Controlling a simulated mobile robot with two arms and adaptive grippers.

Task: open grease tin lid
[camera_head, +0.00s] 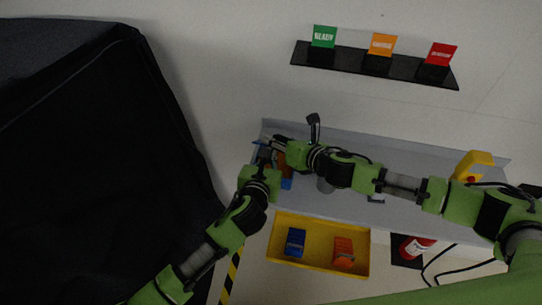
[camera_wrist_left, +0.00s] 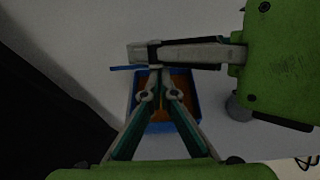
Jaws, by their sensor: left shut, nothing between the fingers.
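The grease tin, a blue box with brown-orange inside (camera_wrist_left: 184,82), is on the grey cart top; it also shows in the head view (camera_head: 287,183), partly covered by my arms. A thin blue strip (camera_wrist_left: 127,68) beyond the tin's far edge looks like the lid seen edge-on; how far it is raised is unclear. My left gripper (camera_wrist_left: 158,73) is shut and empty, its tips over the tin's far edge; it also shows in the head view (camera_head: 266,152). My right gripper (camera_head: 280,139) reaches across above the tin's far side; its finger gap is hidden.
A yellow tray (camera_head: 318,267) holds a blue block (camera_head: 295,241) and an orange block (camera_head: 343,250). A yellow device (camera_head: 474,163) stands on the cart's right. A dark covered cart (camera_head: 90,170) fills the left. Behind is a black shelf (camera_head: 350,61) with green, orange and red signs.

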